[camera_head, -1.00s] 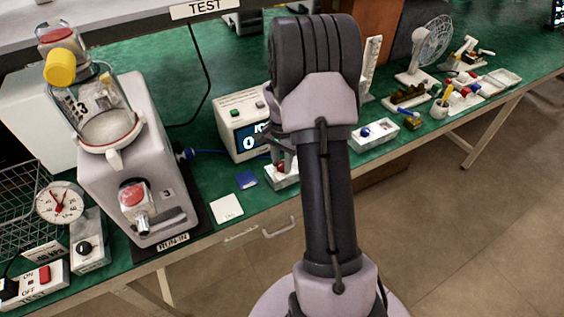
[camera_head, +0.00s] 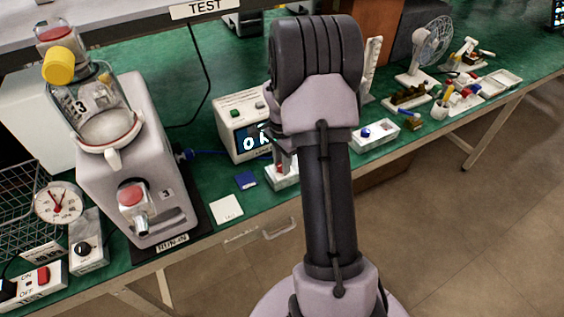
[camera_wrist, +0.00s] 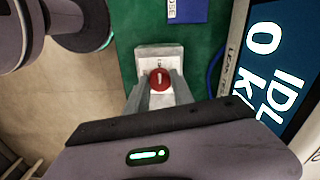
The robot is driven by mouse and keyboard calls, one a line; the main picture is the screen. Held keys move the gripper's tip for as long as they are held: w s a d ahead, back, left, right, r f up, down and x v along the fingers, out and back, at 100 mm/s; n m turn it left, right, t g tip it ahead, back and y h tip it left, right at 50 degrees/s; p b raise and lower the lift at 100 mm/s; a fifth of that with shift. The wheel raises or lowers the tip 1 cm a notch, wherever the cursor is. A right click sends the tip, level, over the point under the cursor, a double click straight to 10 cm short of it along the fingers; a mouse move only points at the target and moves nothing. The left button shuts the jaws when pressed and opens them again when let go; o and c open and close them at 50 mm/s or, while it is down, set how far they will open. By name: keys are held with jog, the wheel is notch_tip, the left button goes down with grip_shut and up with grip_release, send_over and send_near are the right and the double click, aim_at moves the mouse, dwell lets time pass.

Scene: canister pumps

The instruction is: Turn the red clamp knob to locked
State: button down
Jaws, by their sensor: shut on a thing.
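The red clamp knob (camera_wrist: 160,79) sits on top of a small white block (camera_wrist: 158,52) on the green bench. It is round, with a pale mark on its top. In the wrist view my gripper (camera_wrist: 160,88) has its two fingers on either side of the knob, shut on it. In the head view the white block (camera_head: 284,178) shows beside my arm, with a little red of the knob above it. My gripper (camera_head: 282,160) is mostly hidden behind my arm there.
A display box (camera_head: 243,125) stands close behind the block; its screen (camera_wrist: 277,58) reads partly "IDL" and "0 k". A blue card (camera_head: 246,180) and a white card (camera_head: 227,209) lie to the left.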

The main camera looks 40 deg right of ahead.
jog(key=c, duration=1.1)
grip_release()
notch_tip(320, 180, up, 18)
jog(key=p, duration=0.6)
jog(key=shift+f+p, duration=0.25)
jog(key=shift+p, duration=0.15)
